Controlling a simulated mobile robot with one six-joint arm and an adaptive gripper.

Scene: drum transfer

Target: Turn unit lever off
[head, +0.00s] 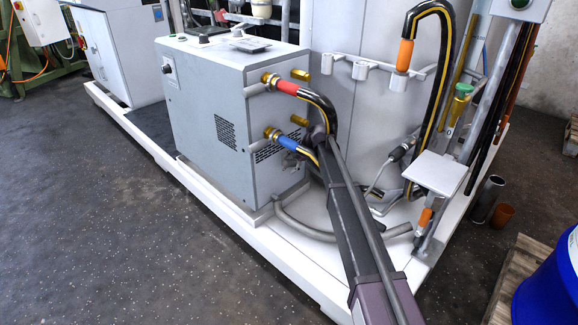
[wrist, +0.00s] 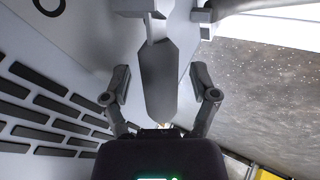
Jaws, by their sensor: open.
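The unit (head: 225,125) is a grey metal cabinet on a white platform; its vented side also shows in the wrist view (wrist: 60,60). A grey tapered lever (wrist: 157,90) hangs from a mount at the top middle of the wrist view. My gripper (wrist: 160,74) is open, with one finger on each side of the lever and a visible gap on both sides. In the head view my arm reaches to the unit's hose side, and the fingers and lever are hidden or too small to make out there.
A red-banded hose (head: 290,87) and a blue-banded hose (head: 288,143) leave the unit close to my arm. A hose rack (head: 360,70) stands behind. A small grey shelf (head: 436,172) and a blue drum (head: 555,285) are to the right. The floor (head: 110,230) at front left is clear.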

